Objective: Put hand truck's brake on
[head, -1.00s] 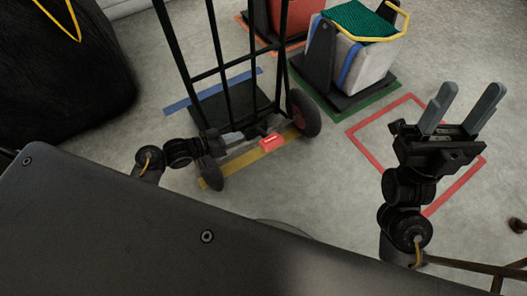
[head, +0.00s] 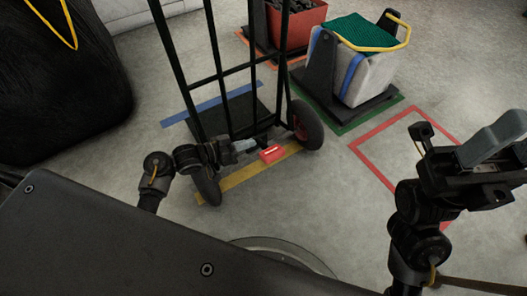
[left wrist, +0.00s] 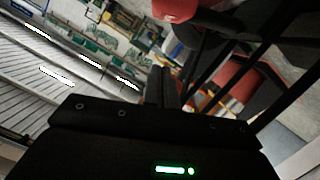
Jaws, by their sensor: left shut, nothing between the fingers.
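The black hand truck (head: 217,75) stands upright ahead of me on two dark wheels. Its red brake pedal (head: 271,153) sits low between the wheels, near the axle. It seems to be the red part at the top of the left wrist view (left wrist: 176,8). My left gripper (head: 246,144) is shut and empty, low by the axle, just left of the pedal. I cannot tell whether it touches. Its fingers show together in the left wrist view (left wrist: 160,88). My right gripper (head: 505,140) is raised at the right, away from the truck, with its fingers apart.
A yellow floor strip (head: 240,179) lies under the wheels and a blue strip (head: 190,113) behind. A grey crate with green net (head: 368,80) and a red bin (head: 300,22) stand behind right. A red-outlined floor square (head: 368,164) looks empty. A black sack (head: 55,90) fills the left.

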